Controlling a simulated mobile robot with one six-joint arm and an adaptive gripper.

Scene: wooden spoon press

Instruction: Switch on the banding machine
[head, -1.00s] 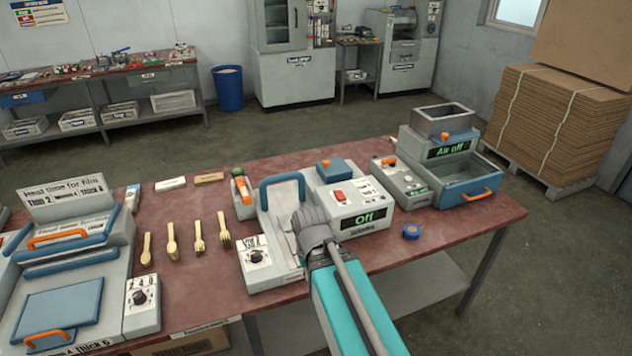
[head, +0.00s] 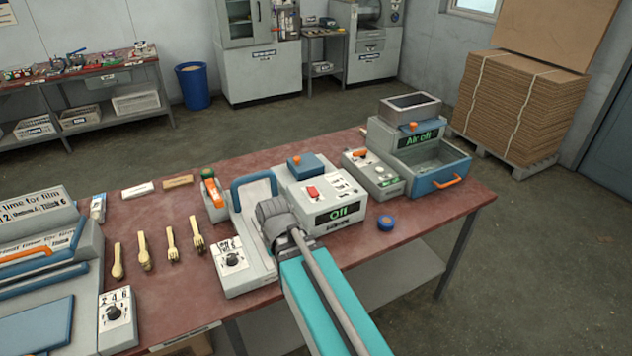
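A grey machine (head: 318,220) with a red switch (head: 312,191) on its top and a green display (head: 337,214) reading "Off" stands on the red table. I take it for the banding machine; its small label is too small to read. A blue arched handle (head: 254,187) and a dial (head: 232,258) sit on the unit at its left. My gripper (head: 276,222) is over that left unit, in front of and left of the red switch, and looks apart from the switch. I see it from behind, so its fingers are mostly hidden.
An "Air off" machine (head: 415,150) with a blue tray stands at the right, and a blue roll (head: 387,222) lies near the front edge. Wooden forks and spoons (head: 145,250) lie left of my gripper. A sealing machine (head: 40,260) fills the left end.

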